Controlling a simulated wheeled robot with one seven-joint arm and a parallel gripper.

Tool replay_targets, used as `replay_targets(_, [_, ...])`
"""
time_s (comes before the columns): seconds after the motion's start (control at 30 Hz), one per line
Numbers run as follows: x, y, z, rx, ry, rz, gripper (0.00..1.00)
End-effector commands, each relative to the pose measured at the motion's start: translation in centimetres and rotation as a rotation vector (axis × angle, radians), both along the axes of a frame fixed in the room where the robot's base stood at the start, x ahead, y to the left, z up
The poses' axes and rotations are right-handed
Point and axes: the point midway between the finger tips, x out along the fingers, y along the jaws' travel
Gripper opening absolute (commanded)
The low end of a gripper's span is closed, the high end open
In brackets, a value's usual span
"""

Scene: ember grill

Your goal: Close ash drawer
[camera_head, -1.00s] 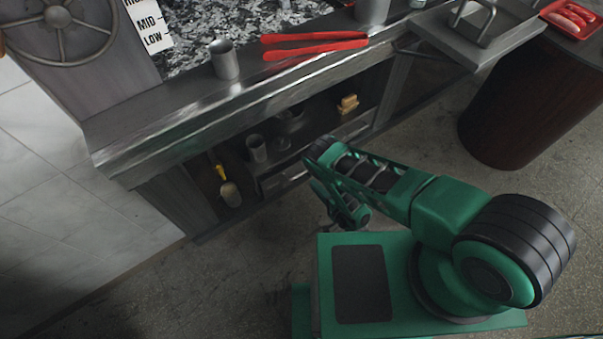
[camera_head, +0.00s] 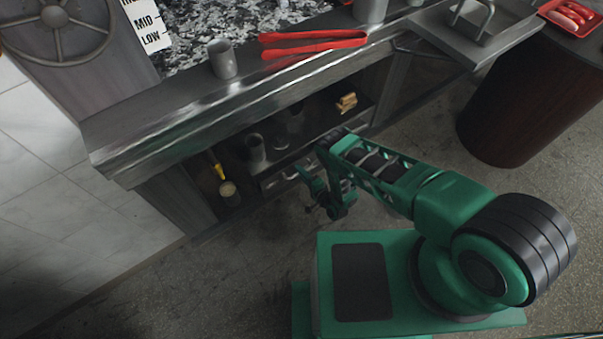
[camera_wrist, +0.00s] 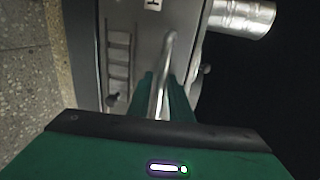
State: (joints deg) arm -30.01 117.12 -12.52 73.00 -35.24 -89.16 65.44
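The ash drawer (camera_head: 272,183) is a grey metal drawer low in the grill's cabinet, under the open shelf. In the wrist view its grey front (camera_wrist: 145,45) fills the middle, with part of a white label at the top edge and a silver bar handle (camera_wrist: 166,55). My gripper (camera_head: 308,185) is at the drawer front in the head view. In the wrist view its green fingers (camera_wrist: 164,85) lie on both sides of the handle. Whether they touch or clamp it I cannot tell. My arm hides the drawer's right part in the head view.
The shelf above holds a metal cup (camera_head: 255,147) and a yellow-brown brush (camera_head: 346,102). A yellow-handled tool (camera_head: 222,178) hangs at the left. Red tongs (camera_head: 313,40) and a steel cup (camera_head: 222,60) sit on the grill ledge. A dark round stand (camera_head: 510,105) is at right.

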Motion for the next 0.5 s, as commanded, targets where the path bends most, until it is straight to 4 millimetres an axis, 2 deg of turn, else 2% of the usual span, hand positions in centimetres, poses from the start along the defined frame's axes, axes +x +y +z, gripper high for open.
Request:
replay_targets(0.1, [0.0,0.0,0.0,0.0,0.0,0.0,0.18])
replay_targets(0.2, [0.0,0.0,0.0,0.0,0.0,0.0,0.0])
replay_targets(0.37, [0.0,0.0,0.0,-0.001,0.001,0.0,0.0])
replay_targets(0.5, [1.2,0.8,-0.1,0.002,0.0,-0.001,0.0])
